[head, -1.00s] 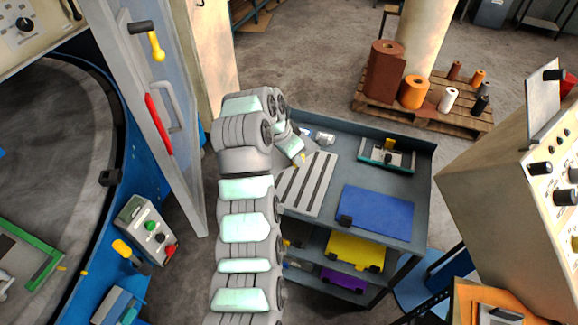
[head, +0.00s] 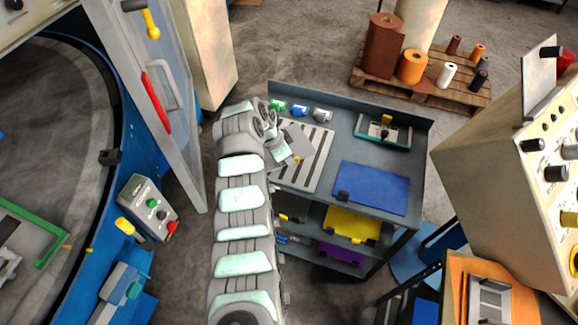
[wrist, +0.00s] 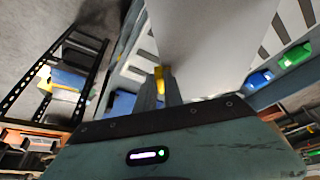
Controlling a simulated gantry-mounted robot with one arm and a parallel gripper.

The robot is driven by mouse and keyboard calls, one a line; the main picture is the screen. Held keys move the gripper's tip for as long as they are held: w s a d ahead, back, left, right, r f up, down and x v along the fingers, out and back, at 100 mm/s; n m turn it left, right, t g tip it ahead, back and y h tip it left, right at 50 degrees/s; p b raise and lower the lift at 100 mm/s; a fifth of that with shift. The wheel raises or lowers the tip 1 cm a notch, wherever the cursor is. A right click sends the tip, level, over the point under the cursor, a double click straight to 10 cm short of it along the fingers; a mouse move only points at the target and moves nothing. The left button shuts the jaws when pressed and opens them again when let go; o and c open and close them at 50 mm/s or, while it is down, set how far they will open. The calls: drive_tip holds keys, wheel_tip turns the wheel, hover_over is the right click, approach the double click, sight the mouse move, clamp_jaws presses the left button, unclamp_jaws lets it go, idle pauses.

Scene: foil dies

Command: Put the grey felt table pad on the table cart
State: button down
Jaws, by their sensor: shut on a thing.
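The grey felt table pad (head: 299,137) is a flat grey sheet at my gripper (head: 292,158), above the left part of the table cart (head: 346,148). In the wrist view the pad (wrist: 210,45) fills the upper middle, in front of the fingers (wrist: 163,82). My gripper is shut on the pad's near edge. The cart is dark grey, with a slotted light plate (head: 314,165) on its top, below the pad. Whether the pad touches the plate cannot be told. My wrist hides part of the cart's left side.
A blue panel (head: 372,187) and a tool on a green base (head: 383,130) lie on the cart's top. Green (head: 278,107), blue (head: 300,111) and white (head: 322,114) small items stand along the back. Lower shelves hold yellow and purple pieces. A console stands at the right.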

drive_tip(key=shift+f, duration=2.5)
drive_tip(key=shift+f+b, duration=0.15)
drive_tip(key=shift+b, duration=0.15)
drive_tip(key=c, duration=1.5)
unclamp_jaws()
drive_tip(key=shift+o, duration=0.2)
drive_tip(key=shift+r, duration=0.2)
